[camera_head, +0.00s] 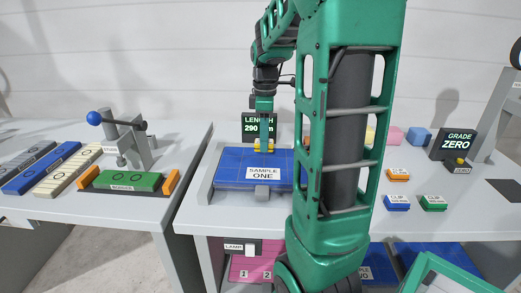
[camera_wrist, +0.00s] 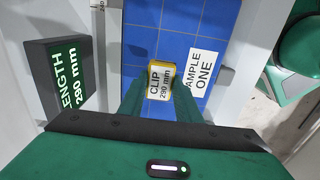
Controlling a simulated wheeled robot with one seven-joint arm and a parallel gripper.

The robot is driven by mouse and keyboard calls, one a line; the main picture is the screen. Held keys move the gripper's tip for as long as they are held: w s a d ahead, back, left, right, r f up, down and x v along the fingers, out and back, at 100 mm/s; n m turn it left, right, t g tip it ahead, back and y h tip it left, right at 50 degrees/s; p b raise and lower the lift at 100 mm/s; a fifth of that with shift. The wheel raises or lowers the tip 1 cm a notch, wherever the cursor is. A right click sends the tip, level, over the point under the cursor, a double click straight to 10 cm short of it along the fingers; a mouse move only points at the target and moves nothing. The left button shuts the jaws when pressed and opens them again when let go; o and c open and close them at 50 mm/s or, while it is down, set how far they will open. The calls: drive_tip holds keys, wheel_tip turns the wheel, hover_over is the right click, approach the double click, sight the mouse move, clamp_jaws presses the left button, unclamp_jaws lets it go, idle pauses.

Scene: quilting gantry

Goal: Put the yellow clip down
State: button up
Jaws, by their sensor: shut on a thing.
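The yellow clip (camera_wrist: 160,82), labelled "CLIP 290 mm", is between the fingers of my gripper (camera_wrist: 160,100) in the wrist view. My gripper is shut on it. In the head view the clip (camera_head: 264,146) shows as a small yellow piece below my gripper (camera_head: 264,138), over the blue gridded pad (camera_head: 240,160) labelled "SAMPLE ONE". The pad also shows under the clip in the wrist view (camera_wrist: 190,45). I cannot tell whether the clip touches the pad.
A "LENGTH 290 mm" display (camera_head: 262,125) stands behind the pad. My arm hides the table's middle. Right of it lie an orange block (camera_head: 398,175), a blue block (camera_head: 397,203) and a green block (camera_head: 433,203), near a "GRADE ZERO" display (camera_head: 458,145). The left table holds a lever press (camera_head: 128,145).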

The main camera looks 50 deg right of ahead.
drive_tip(key=shift+s+f, duration=0.1)
drive_tip(key=shift+f, duration=1.6)
drive_tip(key=shift+f, duration=0.15)
drive_tip(key=o, duration=1.1)
drive_tip(key=shift+o, duration=0.2)
